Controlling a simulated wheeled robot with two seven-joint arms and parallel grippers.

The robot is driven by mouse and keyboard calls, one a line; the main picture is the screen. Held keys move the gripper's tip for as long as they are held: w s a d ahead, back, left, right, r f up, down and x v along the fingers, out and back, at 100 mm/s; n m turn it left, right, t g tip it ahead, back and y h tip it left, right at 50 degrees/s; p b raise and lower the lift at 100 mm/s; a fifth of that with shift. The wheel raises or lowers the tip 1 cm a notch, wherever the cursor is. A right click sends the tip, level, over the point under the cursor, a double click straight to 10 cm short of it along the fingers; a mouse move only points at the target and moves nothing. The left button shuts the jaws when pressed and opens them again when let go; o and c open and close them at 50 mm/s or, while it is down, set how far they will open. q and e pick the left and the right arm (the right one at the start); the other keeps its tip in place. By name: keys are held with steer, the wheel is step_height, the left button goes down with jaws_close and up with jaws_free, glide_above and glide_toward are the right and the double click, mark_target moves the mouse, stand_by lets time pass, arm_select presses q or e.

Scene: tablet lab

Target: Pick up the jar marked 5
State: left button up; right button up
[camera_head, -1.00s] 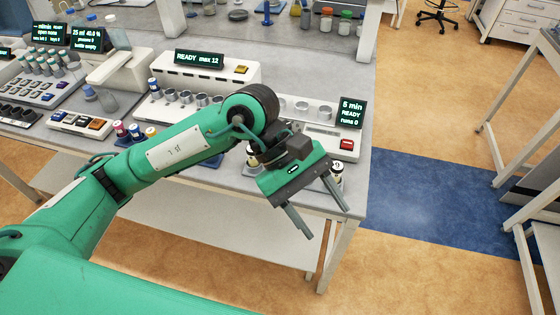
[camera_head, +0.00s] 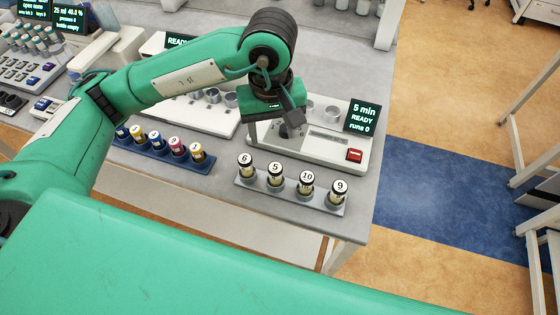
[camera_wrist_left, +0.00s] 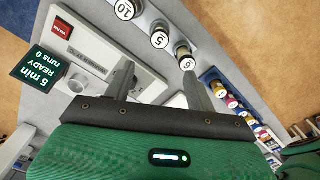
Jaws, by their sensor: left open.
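The jar marked 5 (camera_head: 275,176) has a black body and a white round lid label. It stands upright in a grey rack (camera_head: 246,183), between the jar marked 6 (camera_head: 246,166) on its left and the jar marked 10 (camera_head: 306,184) on its right. The jar marked 9 (camera_head: 337,193) is at the right end. My left gripper (camera_head: 279,142) is open and empty, behind the rack and apart from the jars. In the left wrist view, jar 5 (camera_wrist_left: 159,37) lies beyond the open fingers (camera_wrist_left: 157,72), and jar 6 (camera_wrist_left: 184,58) is close to the right-hand finger. My right gripper is not in view.
A white device with a screen reading "5 min READY" (camera_head: 362,117) and a red button (camera_head: 354,155) stands behind the rack. A blue rack of coloured vials (camera_head: 197,153) is to the left. The table's front edge lies just before the jars.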

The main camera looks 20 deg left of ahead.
arm_select(q)
steer(key=p, duration=0.2)
glide_above(275, 167)
steer(key=f, duration=0.6)
steer(key=shift+a+f, duration=0.25)
steer(key=shift+f, duration=0.45)
steer(key=shift+d+f+p, duration=0.15)
steer(key=shift+f+p, duration=0.35)
steer(key=shift+f, duration=0.2)
step_height(275, 167, down, 3)
steer(key=shift+d+f+p, duration=0.1)
steer(key=shift+d+p, duration=0.05)
steer(key=shift+p, duration=0.65)
steer(key=shift+f, duration=0.45)
steer(key=c, duration=1.1)
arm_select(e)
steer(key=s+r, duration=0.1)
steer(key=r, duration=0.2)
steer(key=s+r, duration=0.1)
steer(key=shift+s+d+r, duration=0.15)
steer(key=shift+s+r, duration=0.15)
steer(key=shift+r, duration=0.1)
